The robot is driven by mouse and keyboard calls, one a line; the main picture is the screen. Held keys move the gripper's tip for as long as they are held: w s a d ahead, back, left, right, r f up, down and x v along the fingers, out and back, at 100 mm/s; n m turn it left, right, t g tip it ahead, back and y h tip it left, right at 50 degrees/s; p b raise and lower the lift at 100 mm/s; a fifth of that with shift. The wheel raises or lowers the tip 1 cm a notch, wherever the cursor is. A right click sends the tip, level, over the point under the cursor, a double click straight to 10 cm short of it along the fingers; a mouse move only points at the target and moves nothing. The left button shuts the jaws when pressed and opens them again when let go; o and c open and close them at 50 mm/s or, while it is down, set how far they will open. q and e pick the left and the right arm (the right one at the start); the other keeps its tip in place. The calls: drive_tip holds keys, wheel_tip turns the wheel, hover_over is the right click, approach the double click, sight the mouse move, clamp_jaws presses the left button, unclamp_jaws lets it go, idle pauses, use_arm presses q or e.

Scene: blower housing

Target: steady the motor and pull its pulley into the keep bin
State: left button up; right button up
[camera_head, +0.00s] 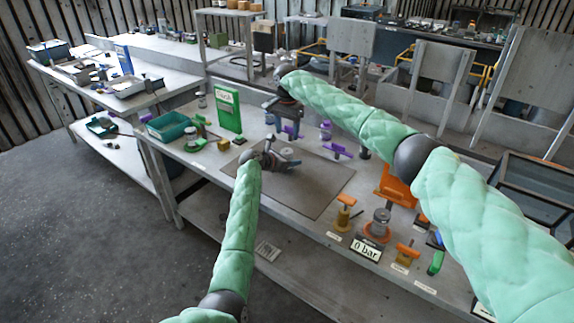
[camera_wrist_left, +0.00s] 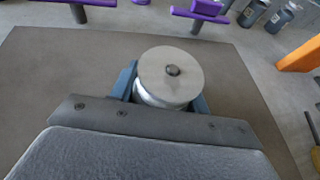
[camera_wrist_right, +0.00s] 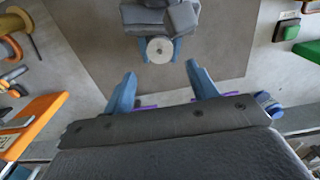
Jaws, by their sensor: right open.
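The motor (camera_wrist_left: 165,95) stands on the dark mat (camera_head: 315,190) as a silver cylinder, with a round grey disc, apparently its pulley (camera_wrist_left: 185,68), on top around a short shaft. The disc also shows in the right wrist view (camera_wrist_right: 160,50). My left gripper (camera_head: 284,160) is low at the mat, its blue fingers against both sides of the cylinder below the disc. My right gripper (camera_wrist_right: 160,85) is open and empty, above the bench beyond the motor, its fingers pointing towards it. A teal bin (camera_head: 168,134) stands at the bench's left end; I cannot tell whether it is the keep bin.
A green box (camera_head: 228,110) stands behind the mat's left side. Purple-handled fixtures (camera_head: 337,150) stand behind the mat. The mat's front is clear.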

use_arm(q)
drive_tip(key=c, duration=0.4)
use_arm(e)
drive_tip(key=shift+o, duration=0.4)
use_arm(q)
drive_tip(key=shift+c, duration=0.2)
use_arm(e)
wheel_tip(320, 180, up, 4)
hover_over(287, 150)
wheel_tip(287, 150, down, 12)
drive_tip(key=shift+s+r, duration=0.1)
